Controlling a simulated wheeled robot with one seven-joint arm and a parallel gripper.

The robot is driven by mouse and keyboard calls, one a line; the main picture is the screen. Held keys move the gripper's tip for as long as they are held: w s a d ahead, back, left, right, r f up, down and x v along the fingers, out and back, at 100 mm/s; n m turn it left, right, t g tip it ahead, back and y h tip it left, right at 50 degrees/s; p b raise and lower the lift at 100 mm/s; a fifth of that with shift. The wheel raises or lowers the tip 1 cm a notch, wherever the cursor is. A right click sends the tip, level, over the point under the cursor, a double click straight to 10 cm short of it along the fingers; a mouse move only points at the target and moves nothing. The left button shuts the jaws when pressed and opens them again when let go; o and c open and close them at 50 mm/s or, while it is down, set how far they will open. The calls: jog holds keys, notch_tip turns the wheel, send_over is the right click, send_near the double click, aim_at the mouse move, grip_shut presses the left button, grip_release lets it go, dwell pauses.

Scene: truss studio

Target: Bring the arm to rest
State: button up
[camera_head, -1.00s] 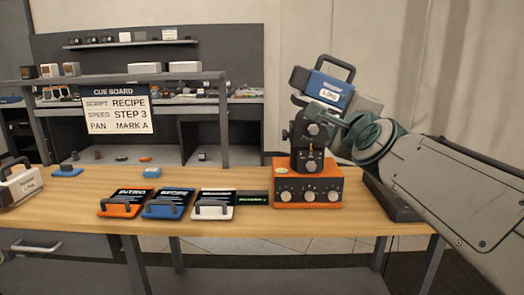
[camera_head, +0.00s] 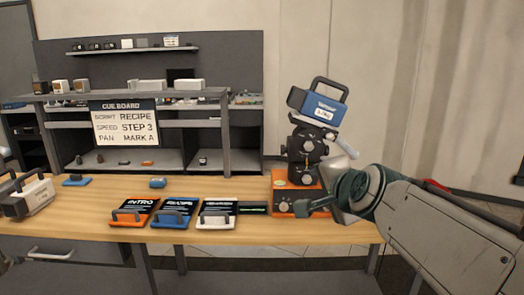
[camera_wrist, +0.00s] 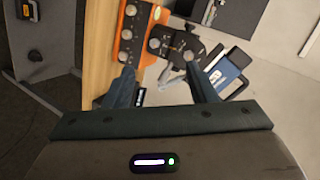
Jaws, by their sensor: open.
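My gripper (camera_wrist: 163,84) is open in the wrist view, its two dark fingers apart with nothing held between them. In the head view my arm comes in from the right, and its end is in front of the right part of the orange control box (camera_head: 282,196), partly hiding it. A black pan head (camera_head: 309,155) stands on that box and carries a tilted blue weight block (camera_head: 322,104) with a dark handle. In the wrist view the orange box (camera_wrist: 128,35), the black head (camera_wrist: 176,45) and the blue block (camera_wrist: 222,72) lie beyond the fingers.
The wooden table (camera_head: 235,230) holds an orange INTRO card (camera_head: 133,212), a blue card (camera_head: 173,213), a white card (camera_head: 217,213) and pale handled blocks (camera_head: 36,197) at left. A cue board (camera_head: 124,122) hangs from the shelf behind. Room right of the table looks open.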

jog(key=s+d+f+n+g+h+p, duration=0.1)
jog(key=s+f+n+g+p, duration=0.3)
jog(key=s, duration=0.5)
jog(key=s+d+f+n+g+h+p, duration=0.1)
jog(key=s+f+n+g+p, duration=0.3)
jog(key=s+n+g+p, duration=0.2)
jog(key=s+n+p, duration=0.1)
jog(key=s+n, duration=0.1)
jog(key=s, duration=0.1)
jog(key=shift+d+n+p, duration=0.2)
jog(key=shift+n+p, duration=0.1)
